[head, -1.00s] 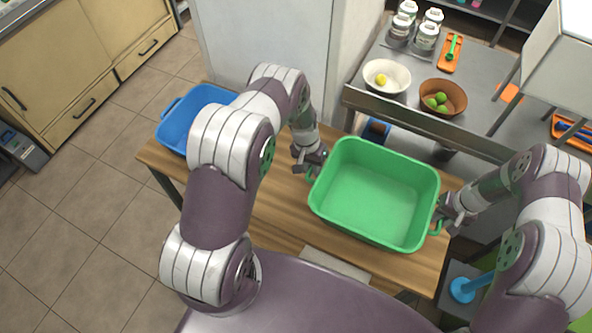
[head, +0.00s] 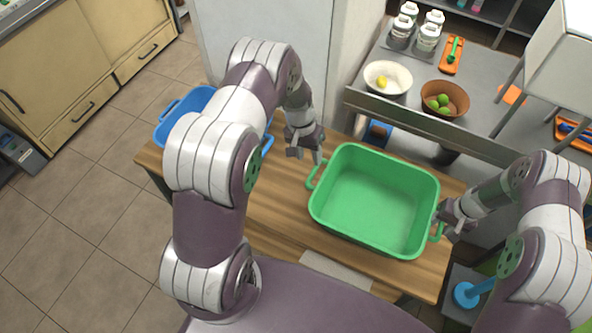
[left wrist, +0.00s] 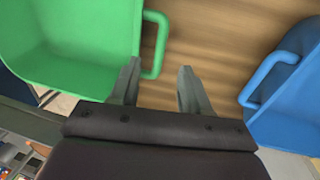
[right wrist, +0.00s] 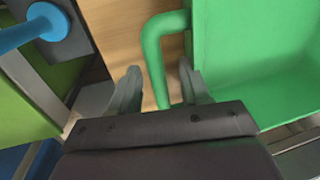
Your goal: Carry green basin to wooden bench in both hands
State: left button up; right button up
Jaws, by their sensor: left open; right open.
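The green basin (head: 375,200) sits upright on the wooden bench (head: 290,218), on its right part, and is empty. Its left handle (left wrist: 161,45) shows beside my open left gripper (left wrist: 155,85); the fingers are apart, and one lies close to the handle. In the head view my left gripper (head: 305,150) is just above and left of that handle. My right gripper (right wrist: 158,85) is open, with the basin's right handle (right wrist: 155,50) between its fingers. In the head view my right gripper (head: 447,216) is at the basin's right side.
A blue basin (head: 185,108) stands at the bench's left end, partly hidden by my left arm. A metal counter (head: 405,60) behind holds a white bowl (head: 388,78), a brown bowl (head: 445,98) and several jars. A blue stand (head: 467,294) is at lower right.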

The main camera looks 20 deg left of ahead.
pick_arm(q)
jog(key=shift+a+r, duration=0.2)
jog(key=shift+r, duration=1.05)
pick_arm(e)
notch_tip(320, 180, up, 12)
jog(key=d, duration=0.2)
pick_arm(q)
jog(key=shift+r, duration=0.1)
pick_arm(e)
jog(key=shift+d, duration=0.1)
pick_arm(q)
notch_tip(320, 180, up, 7)
jog(key=a+p, duration=0.1)
jog(key=p, duration=0.4)
jog(key=shift+a, duration=0.2)
pick_arm(e)
jog(key=shift+r, duration=2.5)
pick_arm(q)
jog(key=shift+r, duration=0.2)
pick_arm(e)
jog(key=shift+r, duration=0.1)
pick_arm(q)
notch_tip(320, 180, up, 6)
jog(key=p, duration=0.4)
jog(key=shift+f+p, duration=0.1)
jog(key=shift+p, duration=0.2)
pick_arm(e)
notch_tip(320, 180, up, 4)
jog(key=shift+r, duration=0.1)
